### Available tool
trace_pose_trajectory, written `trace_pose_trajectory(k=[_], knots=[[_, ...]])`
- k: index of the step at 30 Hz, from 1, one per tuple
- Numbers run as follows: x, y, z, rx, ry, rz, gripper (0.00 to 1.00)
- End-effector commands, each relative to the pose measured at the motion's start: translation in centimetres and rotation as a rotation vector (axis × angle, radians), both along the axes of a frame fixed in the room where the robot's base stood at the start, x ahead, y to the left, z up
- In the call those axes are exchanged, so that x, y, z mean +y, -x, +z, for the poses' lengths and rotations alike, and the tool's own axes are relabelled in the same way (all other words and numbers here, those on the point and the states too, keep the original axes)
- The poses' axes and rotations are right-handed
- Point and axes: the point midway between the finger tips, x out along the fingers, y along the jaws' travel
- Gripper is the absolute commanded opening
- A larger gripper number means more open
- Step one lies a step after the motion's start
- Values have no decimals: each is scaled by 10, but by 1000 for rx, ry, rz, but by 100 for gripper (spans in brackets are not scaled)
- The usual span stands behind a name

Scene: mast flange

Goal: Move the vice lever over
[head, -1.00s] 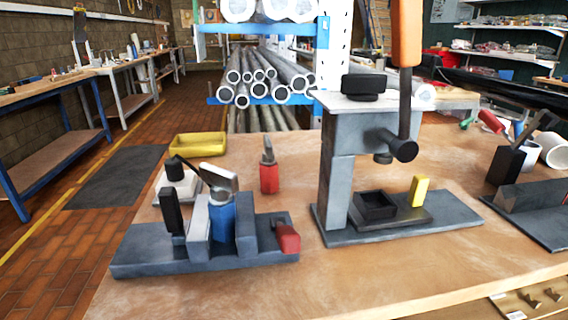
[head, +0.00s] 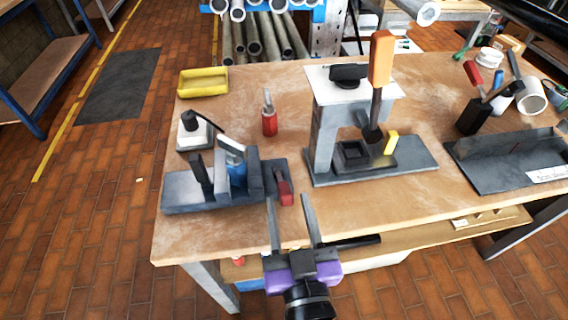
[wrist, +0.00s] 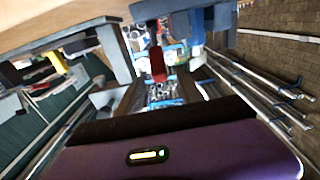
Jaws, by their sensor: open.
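The vice (head: 215,192) is a dark grey block with upright jaws at the left of the bench. A blue piece (head: 237,172) sits between its jaws. A red-handled lever (head: 284,192) sticks out at its right end, and a black upright bar (head: 200,175) stands at its left. My gripper (head: 288,199), with a purple body and grey fingers, is open at the bench's front edge. Its fingertips appear on either side of the red lever in the head view; whether they touch it I cannot tell. A red handle (wrist: 157,64) shows ahead of the purple body in the wrist view.
A press (head: 325,135) with an orange-handled lever (head: 381,60) stands right of the vice. A red-handled tool (head: 269,118), a yellow tray (head: 203,82) and a white-based black-knobbed item (head: 194,130) are behind. Bench surface (head: 250,235) in front of the vice is clear.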

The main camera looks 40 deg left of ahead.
Motion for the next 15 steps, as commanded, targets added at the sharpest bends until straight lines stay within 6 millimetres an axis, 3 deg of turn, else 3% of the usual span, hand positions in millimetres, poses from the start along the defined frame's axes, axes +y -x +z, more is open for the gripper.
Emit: trace_pose_trajectory(k=[5,15], knots=[[7,-5,-5,6,20,3,44],[45,-37,-4,4,19,2,44]])
